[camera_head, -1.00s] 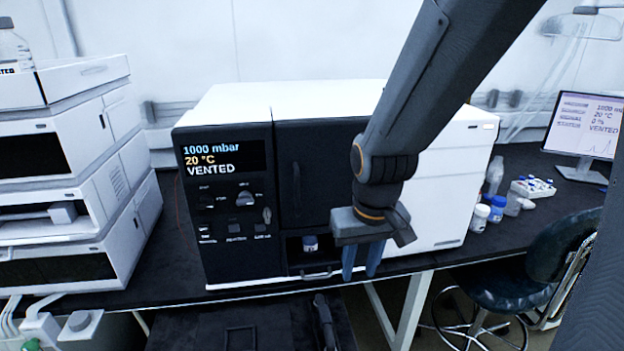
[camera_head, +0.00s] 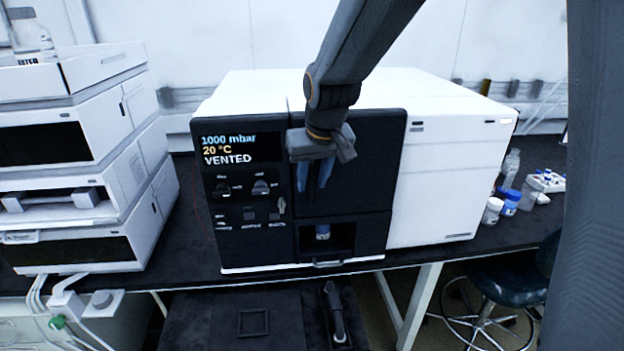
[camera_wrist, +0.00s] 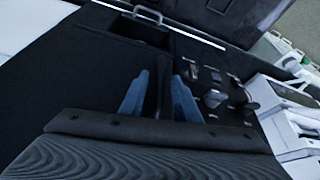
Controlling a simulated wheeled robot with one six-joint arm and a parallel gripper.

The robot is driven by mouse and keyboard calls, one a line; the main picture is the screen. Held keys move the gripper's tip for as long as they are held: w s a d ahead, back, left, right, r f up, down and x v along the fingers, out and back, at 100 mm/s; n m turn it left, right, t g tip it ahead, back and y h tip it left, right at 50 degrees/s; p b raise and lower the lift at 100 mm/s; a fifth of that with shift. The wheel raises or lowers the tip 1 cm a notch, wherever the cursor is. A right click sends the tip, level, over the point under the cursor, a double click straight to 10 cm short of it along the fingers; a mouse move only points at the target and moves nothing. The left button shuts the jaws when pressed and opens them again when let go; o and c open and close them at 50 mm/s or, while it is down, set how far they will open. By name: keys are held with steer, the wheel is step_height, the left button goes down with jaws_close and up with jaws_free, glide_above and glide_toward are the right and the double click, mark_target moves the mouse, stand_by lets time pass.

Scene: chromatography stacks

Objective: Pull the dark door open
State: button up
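The dark door (camera_head: 358,165) is a black panel in the front of the white instrument and looks shut. My gripper (camera_head: 314,178) is in front of the door's left side and hides its upright handle in the head view. In the wrist view my gripper (camera_wrist: 160,98) has its two blue fingers apart. The dark handle (camera_wrist: 164,84) shows between them, and I cannot tell whether either finger touches it. The door's face (camera_wrist: 60,95) fills the left of the wrist view.
The control panel (camera_head: 250,195) with knobs and a VENTED display is left of the door. An open niche (camera_head: 343,238) with a blue-white vial (camera_head: 323,232) lies below, with a bar handle (camera_head: 329,264). Stacked white modules (camera_head: 80,150) stand at left. Bottles (camera_head: 508,202) stand at right.

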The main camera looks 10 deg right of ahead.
steer(key=shift+w+f, duration=0.2)
steer(key=shift+f, duration=0.2)
jaws_close()
steer(key=shift+s, duration=0.1)
